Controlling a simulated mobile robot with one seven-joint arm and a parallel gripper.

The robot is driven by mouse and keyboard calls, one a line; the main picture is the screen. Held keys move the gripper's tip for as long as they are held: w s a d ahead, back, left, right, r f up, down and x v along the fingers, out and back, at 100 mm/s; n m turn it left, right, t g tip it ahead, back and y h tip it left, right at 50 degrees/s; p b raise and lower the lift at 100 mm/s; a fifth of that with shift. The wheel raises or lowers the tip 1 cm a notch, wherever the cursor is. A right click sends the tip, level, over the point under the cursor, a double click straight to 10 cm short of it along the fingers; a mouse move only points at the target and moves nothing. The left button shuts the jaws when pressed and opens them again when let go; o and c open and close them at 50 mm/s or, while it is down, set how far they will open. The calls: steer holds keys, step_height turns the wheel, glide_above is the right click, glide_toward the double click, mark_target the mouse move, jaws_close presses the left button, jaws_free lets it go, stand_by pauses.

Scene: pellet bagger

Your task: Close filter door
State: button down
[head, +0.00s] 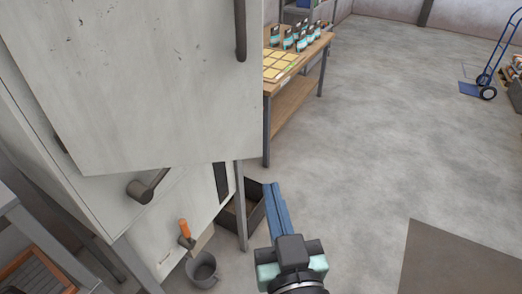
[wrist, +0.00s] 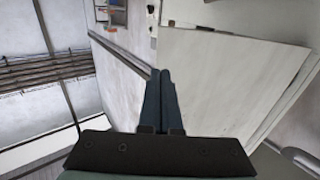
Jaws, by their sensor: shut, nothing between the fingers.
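The filter door appears to be the large, scuffed, light grey panel (head: 150,80) at the upper left of the head view. It stands out from the machine cabinet (head: 60,160) behind it, so it looks open. A dark vertical bar handle (head: 241,30) is near its right edge. My gripper (head: 271,186) has blue fingers and is to the right of and below the door's lower right corner, apart from it in the picture. In the wrist view the fingers (wrist: 160,73) are together and empty, in front of a pale panel (wrist: 230,80) that may be the door; contact cannot be told.
An orange-handled tool (head: 184,229), a grey bucket (head: 202,270) and a dark bin (head: 250,208) are low by the cabinet. A wooden workbench (head: 295,95) stands behind. Open floor (head: 400,130) lies to the right.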

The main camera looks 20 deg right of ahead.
mark_target(258, 140)
steer(key=p+x, duration=0.4)
steer(key=x, duration=0.6)
steer(key=shift+w+r, duration=0.15)
steer(key=shift+w+d, duration=0.15)
steer(key=shift+w, duration=0.1)
steer(key=shift+w, duration=0.1)
